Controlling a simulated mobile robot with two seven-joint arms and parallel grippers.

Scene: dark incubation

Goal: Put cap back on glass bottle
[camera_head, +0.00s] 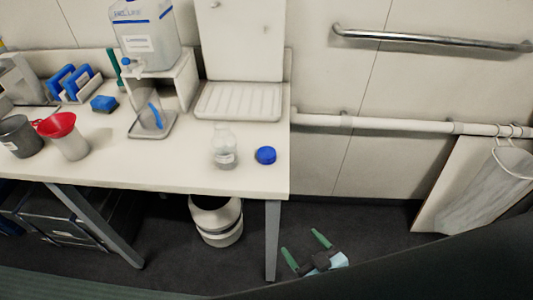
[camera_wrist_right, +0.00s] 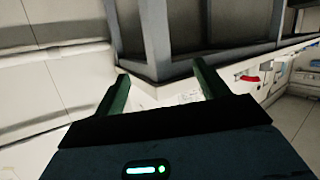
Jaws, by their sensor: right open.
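A clear glass bottle (camera_head: 224,148) with a small label stands upright near the front right part of the white table (camera_head: 180,180). Its top appears uncapped. A blue cap (camera_head: 265,155) lies on the table just right of the bottle, apart from it. My right gripper (camera_head: 305,241) has green fingers spread apart and empty. It is low, beyond the table's right front corner, well away from bottle and cap. In the right wrist view the two green fingers (camera_wrist_right: 160,90) are wide apart with nothing between them. My left gripper is not in view.
A large jug (camera_head: 147,40) on a white stand is at the back. A ribbed white tray (camera_head: 238,101) lies behind the bottle. A red funnel on a cup (camera_head: 64,135) and a dark cup (camera_head: 18,137) are at left. A handrail (camera_head: 430,39) runs along the right wall.

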